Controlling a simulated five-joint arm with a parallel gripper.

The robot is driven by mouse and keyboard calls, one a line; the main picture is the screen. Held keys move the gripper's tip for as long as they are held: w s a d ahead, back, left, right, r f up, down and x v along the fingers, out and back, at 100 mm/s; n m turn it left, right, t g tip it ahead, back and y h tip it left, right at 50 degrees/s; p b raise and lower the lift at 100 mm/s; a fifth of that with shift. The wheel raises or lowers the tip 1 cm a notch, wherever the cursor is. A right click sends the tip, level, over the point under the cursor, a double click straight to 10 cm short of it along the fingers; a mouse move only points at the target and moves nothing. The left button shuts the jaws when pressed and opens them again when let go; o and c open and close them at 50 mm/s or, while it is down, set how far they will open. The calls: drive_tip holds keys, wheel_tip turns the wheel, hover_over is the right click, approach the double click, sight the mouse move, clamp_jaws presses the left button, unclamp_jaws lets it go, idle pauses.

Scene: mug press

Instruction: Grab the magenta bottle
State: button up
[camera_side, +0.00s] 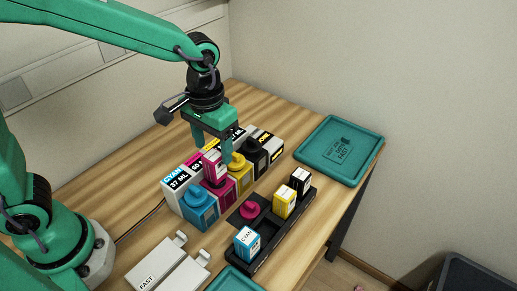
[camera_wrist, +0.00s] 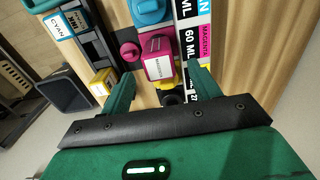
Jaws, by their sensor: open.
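The magenta bottle (camera_side: 213,166) stands at the top of the magenta tank (camera_side: 221,192), just below my gripper (camera_side: 213,145). In the wrist view the bottle (camera_wrist: 159,62), with a white label face, lies between and slightly beyond my gripper's (camera_wrist: 160,73) two green fingers. The fingers are spread, with one on each side of the bottle. I see no clear contact. The bottle's lower end is hidden in the side view, so I cannot tell how it sits on the tank.
Cyan (camera_side: 198,208), yellow (camera_side: 239,177) and black (camera_side: 256,157) tanks crowd the same row. A magenta knob (camera_side: 249,209) sits on a dark base by a black rack (camera_side: 268,252) with cyan, yellow and black bottles. A teal tray (camera_side: 312,168) lies at right.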

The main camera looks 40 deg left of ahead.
sight(213, 155)
drive_tip(key=shift+f, duration=0.1)
drive_tip(key=shift+s+f, duration=0.15)
drive_tip(key=shift+f, duration=2.4)
drive_tip(key=c, duration=1.2)
drive_tip(key=shift+o, duration=0.2)
drive_tip(key=shift+r, duration=0.2)
